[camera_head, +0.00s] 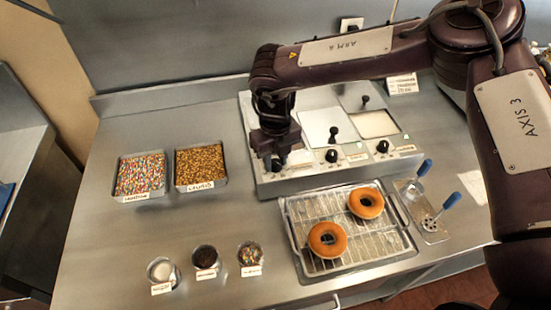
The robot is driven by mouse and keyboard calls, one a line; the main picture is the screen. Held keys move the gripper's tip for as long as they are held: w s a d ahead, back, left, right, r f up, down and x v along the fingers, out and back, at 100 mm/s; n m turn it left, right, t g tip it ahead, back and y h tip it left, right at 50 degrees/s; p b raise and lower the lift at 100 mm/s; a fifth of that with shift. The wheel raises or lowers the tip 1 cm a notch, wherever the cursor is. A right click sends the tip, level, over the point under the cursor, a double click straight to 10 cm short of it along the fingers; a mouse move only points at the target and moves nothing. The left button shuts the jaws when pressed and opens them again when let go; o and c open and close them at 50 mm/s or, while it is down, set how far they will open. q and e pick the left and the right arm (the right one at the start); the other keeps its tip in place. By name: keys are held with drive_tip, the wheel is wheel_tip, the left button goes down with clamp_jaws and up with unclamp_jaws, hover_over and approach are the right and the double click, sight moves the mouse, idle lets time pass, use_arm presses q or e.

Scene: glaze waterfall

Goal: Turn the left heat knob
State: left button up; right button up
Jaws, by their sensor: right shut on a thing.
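The glaze unit (262,187) is a metal block with a sloped front panel at the back centre of the counter. My right gripper (275,158) reaches in from the right and points down at the left end of this panel. It is shut on the left heat knob, which its dark fingers mostly hide. The knob's angle cannot be read. The middle knob (331,156) and the right knob (382,146) are black and stand clear to the right. My left gripper is not in view.
A wire rack (290,205) with two doughnuts (327,240) stands in front of the unit. Two topping trays (141,175) lie to the left, with three small bowls (205,257) nearer. Blue-handled tools (450,201) rest at the right.

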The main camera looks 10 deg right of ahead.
sight(276, 162)
drive_tip(key=n, duration=0.5)
drive_tip(key=shift+w+r, duration=0.1)
drive_tip(key=shift+n, duration=0.4)
drive_tip(key=o, duration=1)
drive_tip(key=shift+c, duration=0.2)
wheel_tip(276, 162, up, 7)
drive_tip(key=b, duration=0.2)
drive_tip(key=shift+b, duration=0.3)
drive_tip(key=shift+r, duration=0.35)
